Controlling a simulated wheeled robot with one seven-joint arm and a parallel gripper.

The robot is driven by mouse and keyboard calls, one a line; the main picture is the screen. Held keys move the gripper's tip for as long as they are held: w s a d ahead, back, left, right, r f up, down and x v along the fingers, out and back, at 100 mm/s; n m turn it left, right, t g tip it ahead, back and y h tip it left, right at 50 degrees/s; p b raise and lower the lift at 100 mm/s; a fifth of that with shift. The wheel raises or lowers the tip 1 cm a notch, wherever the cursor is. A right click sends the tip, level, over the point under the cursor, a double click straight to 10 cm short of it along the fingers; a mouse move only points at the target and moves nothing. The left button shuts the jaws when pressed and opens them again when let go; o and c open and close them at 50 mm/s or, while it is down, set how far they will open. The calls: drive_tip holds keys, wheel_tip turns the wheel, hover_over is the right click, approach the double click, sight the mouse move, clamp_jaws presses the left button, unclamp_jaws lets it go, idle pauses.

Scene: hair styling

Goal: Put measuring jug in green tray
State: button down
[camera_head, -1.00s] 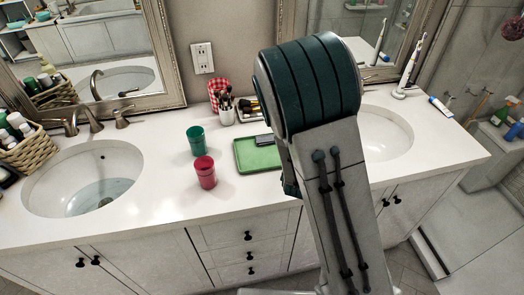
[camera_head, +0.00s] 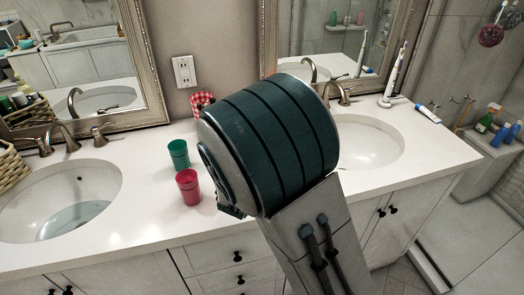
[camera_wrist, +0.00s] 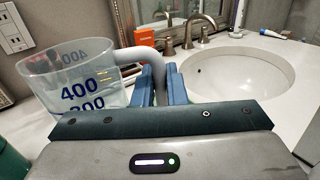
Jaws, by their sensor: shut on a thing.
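In the wrist view, the clear measuring jug (camera_wrist: 82,92) with blue number marks is at the left, looking roughly upright. My gripper (camera_wrist: 162,84) has its blue fingers shut on the jug's pale handle (camera_wrist: 150,60). In the head view my arm hides the jug and the gripper. The green tray is not visible now; my arm covers its place on the counter, to the right of the cups. I cannot tell how far the jug is above the counter.
A green cup (camera_head: 178,154) and a red cup (camera_head: 188,187) stand on the white counter (camera_head: 140,225). A red checkered holder (camera_head: 202,101) is behind. Basins lie left (camera_head: 60,195) and right (camera_head: 368,145). An orange box (camera_wrist: 145,36) stands near the right faucet (camera_wrist: 187,32).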

drive_tip(key=shift+w+a+f+p, duration=0.2)
drive_tip(key=shift+w+f, duration=0.7)
drive_tip(key=shift+f, duration=0.35)
drive_tip(key=shift+w+a+f+p, duration=0.1)
drive_tip(key=shift+w+a+f, duration=0.05)
drive_tip(key=shift+w+f, duration=0.95)
drive_tip(key=shift+w+a+f+p, duration=0.1)
drive_tip(key=shift+w+a+f, duration=0.1)
drive_tip(key=shift+w+f, duration=0.85)
drive_tip(key=shift+s+f, duration=0.3)
drive_tip(key=shift+f, duration=0.15)
drive_tip(key=c, duration=1.5)
unclamp_jaws()
